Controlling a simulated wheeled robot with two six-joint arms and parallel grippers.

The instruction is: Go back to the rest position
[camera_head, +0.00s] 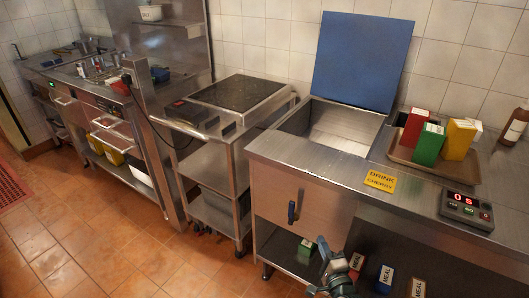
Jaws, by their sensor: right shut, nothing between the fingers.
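My right gripper (324,245) shows at the bottom edge, right of centre. It points up, its jaws are shut, and it holds nothing. My left gripper is not in view.
An open blue lid (360,60) stands over a steel well. A tray (402,158) holds red, green and yellow cartons. A timer (466,207) sits on the counter. Several boxes, one a red box (355,262), stand on the lower shelf. Floor at left is clear.

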